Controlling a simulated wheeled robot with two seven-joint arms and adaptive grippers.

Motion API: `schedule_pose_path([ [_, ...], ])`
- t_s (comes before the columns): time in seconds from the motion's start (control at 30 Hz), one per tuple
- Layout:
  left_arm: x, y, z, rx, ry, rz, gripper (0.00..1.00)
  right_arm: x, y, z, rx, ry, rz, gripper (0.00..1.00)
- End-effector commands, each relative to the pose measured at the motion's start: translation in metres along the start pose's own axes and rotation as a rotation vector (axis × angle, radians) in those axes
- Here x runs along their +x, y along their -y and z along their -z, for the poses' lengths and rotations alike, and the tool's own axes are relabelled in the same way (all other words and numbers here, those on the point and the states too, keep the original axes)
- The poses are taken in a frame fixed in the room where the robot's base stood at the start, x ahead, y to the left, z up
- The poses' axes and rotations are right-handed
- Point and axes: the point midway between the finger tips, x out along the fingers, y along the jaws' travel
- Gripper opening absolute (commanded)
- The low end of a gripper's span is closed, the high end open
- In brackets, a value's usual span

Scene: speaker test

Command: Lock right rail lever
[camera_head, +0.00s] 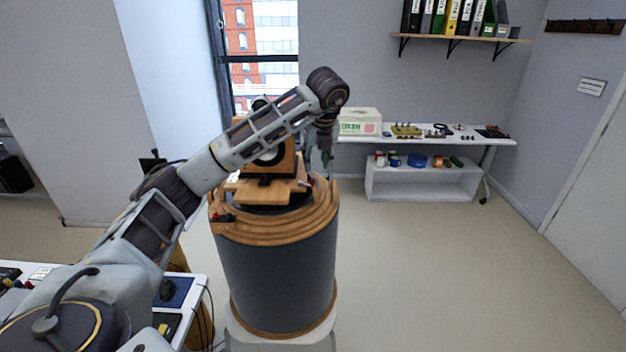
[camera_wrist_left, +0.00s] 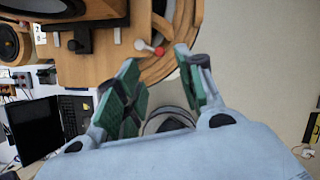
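A small lever with a white pin and a red knob (camera_wrist_left: 158,51) sits at the edge of the wooden platform (camera_wrist_left: 105,68) in the left wrist view. A black-fronted wooden speaker (camera_head: 272,160) stands on that platform, on top of a dark round drum (camera_head: 278,275) with wooden rings. My left gripper (camera_head: 321,165) points down at the platform's right side. In the left wrist view its green-padded fingers (camera_wrist_left: 157,58) are apart, with the red knob just beyond and between their tips. Nothing is held; contact with the lever cannot be told. My right gripper is not in view.
A white side table (camera_head: 470,140) with a box (camera_head: 360,122) and small parts stands at the back right. A shelf of binders (camera_head: 460,37) hangs above it. A desk with equipment (camera_head: 175,292) is at the lower left. The floor right of the drum is clear.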

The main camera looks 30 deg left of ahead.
Motion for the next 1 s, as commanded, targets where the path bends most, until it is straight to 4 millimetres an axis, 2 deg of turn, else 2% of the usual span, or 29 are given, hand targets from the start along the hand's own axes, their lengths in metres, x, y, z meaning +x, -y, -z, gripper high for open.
schedule_pose_path([
  [0.6,0.073,-0.001,0.0,0.0,-0.002,-0.003,0.38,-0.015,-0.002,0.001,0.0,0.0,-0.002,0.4],
  [0.8,0.089,0.0,0.0,0.0,-0.001,-0.001,0.38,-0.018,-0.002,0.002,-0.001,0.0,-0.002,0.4],
  [1.0,0.093,0.0,0.0,0.0,0.0,0.0,0.38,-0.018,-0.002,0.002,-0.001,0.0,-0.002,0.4],
])
